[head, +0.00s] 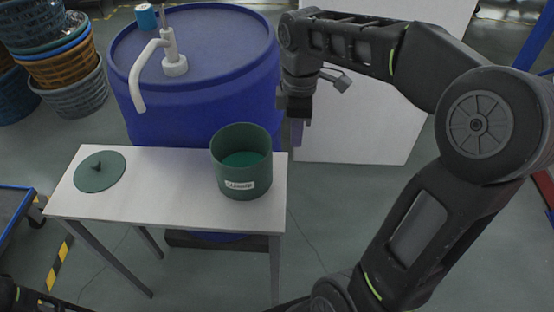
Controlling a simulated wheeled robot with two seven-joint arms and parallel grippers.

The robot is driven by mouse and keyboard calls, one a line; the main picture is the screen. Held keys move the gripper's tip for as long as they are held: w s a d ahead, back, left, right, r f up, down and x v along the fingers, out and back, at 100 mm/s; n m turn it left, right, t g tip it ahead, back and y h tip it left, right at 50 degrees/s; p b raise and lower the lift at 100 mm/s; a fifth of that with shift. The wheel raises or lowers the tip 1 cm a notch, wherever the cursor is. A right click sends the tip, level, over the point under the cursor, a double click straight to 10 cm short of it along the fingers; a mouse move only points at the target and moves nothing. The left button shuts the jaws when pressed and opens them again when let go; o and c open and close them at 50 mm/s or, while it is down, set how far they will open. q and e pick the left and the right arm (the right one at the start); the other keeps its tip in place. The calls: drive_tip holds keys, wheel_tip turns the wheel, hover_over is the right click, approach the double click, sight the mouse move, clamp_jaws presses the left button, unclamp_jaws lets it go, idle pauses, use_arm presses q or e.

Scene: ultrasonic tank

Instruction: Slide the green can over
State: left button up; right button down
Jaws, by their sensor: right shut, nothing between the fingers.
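The green can (229,180) stands upright and open-topped near the right end of the small white table (150,195). It has a white label on its front and green contents inside. A round green lid (112,174) with a small knob lies flat at the table's left end. My right gripper (296,143) is shut and empty, pointing down just to the right of the can, by the table's right edge. A gap shows between it and the can. My left gripper is not in view.
A large blue barrel (195,110) with a white pump (172,62) and a small blue cup (146,17) on top stands right behind the table. Stacked baskets (72,88) are at the upper left. The tabletop between lid and can is clear.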

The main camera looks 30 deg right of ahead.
drive_tip(key=f, duration=0.3)
drive_tip(key=w+a+f, duration=0.1)
drive_tip(key=f, duration=0.2)
drive_tip(key=w+a+f+p, duration=0.1)
drive_tip(key=f, duration=0.3)
drive_tip(key=shift+w+a, duration=0.1)
drive_tip(key=shift+a, duration=0.15)
drive_tip(key=shift+w+a+f, duration=0.1)
drive_tip(key=shift+w+a, duration=0.1)
drive_tip(key=shift+a, duration=0.05)
drive_tip(key=shift+a, duration=0.1)
drive_tip(key=w+a, duration=0.4)
drive_tip(key=a, duration=0.1)
drive_tip(key=w+a+p, duration=0.1)
drive_tip(key=w+a, duration=0.3)
drive_tip(key=a, duration=0.2)
drive_tip(key=w+a, duration=0.5)
drive_tip(key=a, duration=0.1)
drive_tip(key=shift+s+d, duration=0.1)
drive_tip(key=shift+d, duration=0.05)
